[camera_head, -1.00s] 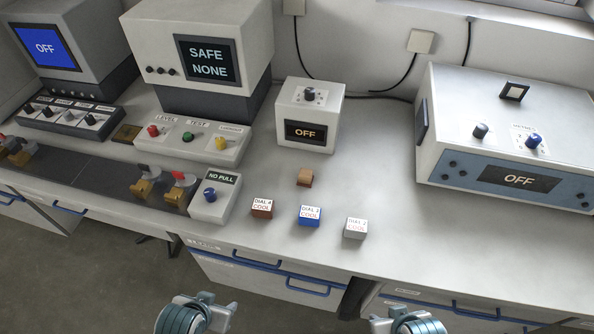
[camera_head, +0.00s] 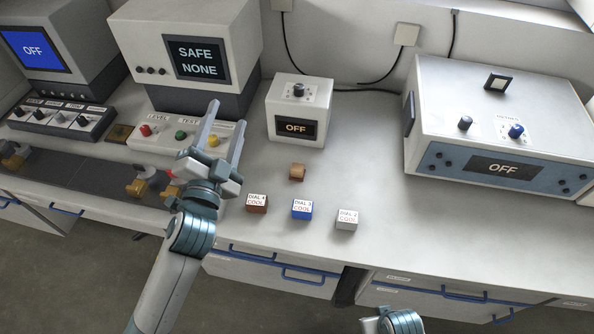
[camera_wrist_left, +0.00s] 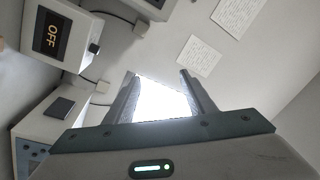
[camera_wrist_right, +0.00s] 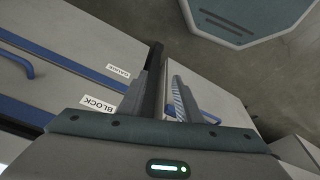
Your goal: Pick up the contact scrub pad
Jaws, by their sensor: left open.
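A small tan block with a darker brown base (camera_head: 297,172), which looks like the contact scrub pad, sits on the bench in front of the small OFF box. My left gripper (camera_head: 227,112) is raised to the left of it, open and empty, with its fingers pointing up and away. In the left wrist view its fingers (camera_wrist_left: 158,75) are apart and the pad is not seen. My right gripper (camera_wrist_right: 162,76) is open and empty in its wrist view, facing the cabinet fronts. In the head view only part of my right wrist shows at the bottom edge.
Brown (camera_head: 257,203), blue (camera_head: 302,209) and grey (camera_head: 347,219) labelled cubes stand near the front edge. The small OFF box (camera_head: 296,130) is behind the pad, and a large blue-fronted OFF unit (camera_head: 500,110) stands right. The bench between pad and unit is clear.

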